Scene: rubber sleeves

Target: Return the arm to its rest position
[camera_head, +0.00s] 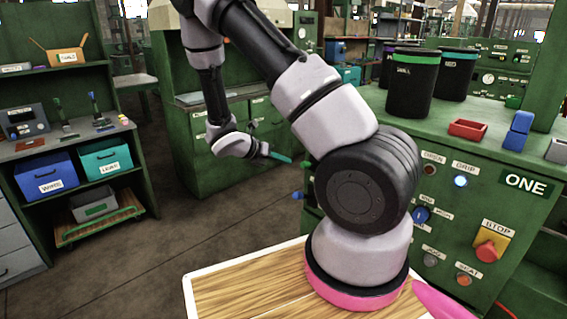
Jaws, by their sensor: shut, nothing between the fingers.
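My arm rises from its pink-ringed base at the lower right, bends up out of the top of the picture and comes back down at the upper left. My gripper (283,157) hangs in mid-air left of the large black joint, its teal fingers pointing right. The fingers are together and hold nothing. It is in front of the green cabinets at the back, apart from any surface as far as I can see. Part of the arm is cut off by the top edge.
A green machine panel (522,215) marked ONE, with buttons and a red stop knob (488,250), stands close at right. Shelves with a blue bin (45,175) and teal bin (105,159) stand left. Open floor lies between.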

